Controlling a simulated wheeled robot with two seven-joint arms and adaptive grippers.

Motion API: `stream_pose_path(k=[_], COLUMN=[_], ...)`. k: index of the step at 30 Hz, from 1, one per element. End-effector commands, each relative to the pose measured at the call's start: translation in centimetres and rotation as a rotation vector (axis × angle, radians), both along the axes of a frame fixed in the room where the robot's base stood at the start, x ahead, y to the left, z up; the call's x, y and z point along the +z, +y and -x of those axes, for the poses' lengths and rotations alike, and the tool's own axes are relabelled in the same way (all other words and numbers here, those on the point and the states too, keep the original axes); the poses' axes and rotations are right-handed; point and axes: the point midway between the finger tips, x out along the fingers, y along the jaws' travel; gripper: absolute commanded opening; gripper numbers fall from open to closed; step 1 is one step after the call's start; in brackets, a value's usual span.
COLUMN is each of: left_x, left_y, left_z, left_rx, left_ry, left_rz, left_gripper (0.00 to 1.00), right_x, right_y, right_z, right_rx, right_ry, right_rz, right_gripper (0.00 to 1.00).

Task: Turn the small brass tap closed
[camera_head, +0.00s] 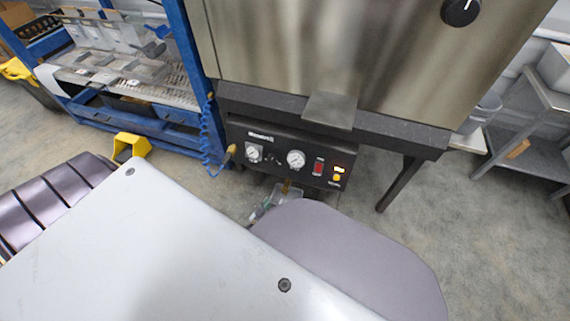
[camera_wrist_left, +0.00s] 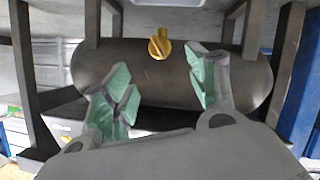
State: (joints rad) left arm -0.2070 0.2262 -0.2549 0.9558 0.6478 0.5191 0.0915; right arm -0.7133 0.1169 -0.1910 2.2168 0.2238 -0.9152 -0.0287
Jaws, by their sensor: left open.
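The small brass tap (camera_wrist_left: 159,44) shows in the left wrist view on the upper side of a dark horizontal tank (camera_wrist_left: 150,75). Its handle stands roughly upright in the picture. My left gripper (camera_wrist_left: 158,80) is open, with green pads on both fingers. The tap appears beyond the fingertips, between them and nearer the right finger, and nothing is held. In the head view my left gripper (camera_head: 266,203) is mostly hidden behind my grey arm, low under the control panel. I cannot clearly make out the tap there. My right gripper is not in view.
A black control panel (camera_head: 285,155) with gauges and a red switch hangs under the steel hopper (camera_head: 340,50). A blue rack (camera_head: 185,60) with a coiled blue hose stands to its left. Dark frame legs (camera_wrist_left: 285,65) flank the tank. A grey cart (camera_head: 530,120) stands at right.

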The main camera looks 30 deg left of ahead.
Motion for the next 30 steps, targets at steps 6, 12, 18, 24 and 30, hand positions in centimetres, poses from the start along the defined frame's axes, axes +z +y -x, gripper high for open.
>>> stream_pose_path(k=[6, 12, 18, 24, 30], left_x=[-0.8, -1.5, -2.1, -2.7, -3.2], left_y=[0.2, 0.3, 0.5, 0.6, 0.8], left_z=[-1.8, -3.4, -4.9, -6.5, -7.9], left_rx=[-0.001, -0.001, 0.0, -0.001, -0.001], left_ry=[0.0, 0.0, 0.0, 0.0, 0.0], left_rz=[-0.001, -0.001, -0.001, -0.001, -0.001], left_gripper=[0.58, 0.58, 0.58, 0.58, 0.58], right_x=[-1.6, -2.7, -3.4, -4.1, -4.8], right_y=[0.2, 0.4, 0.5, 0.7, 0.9], right_z=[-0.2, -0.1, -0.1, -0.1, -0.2], right_rx=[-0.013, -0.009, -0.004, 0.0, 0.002], right_ry=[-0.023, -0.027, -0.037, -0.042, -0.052], right_rz=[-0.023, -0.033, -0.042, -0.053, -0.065], right_gripper=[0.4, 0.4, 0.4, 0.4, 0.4])
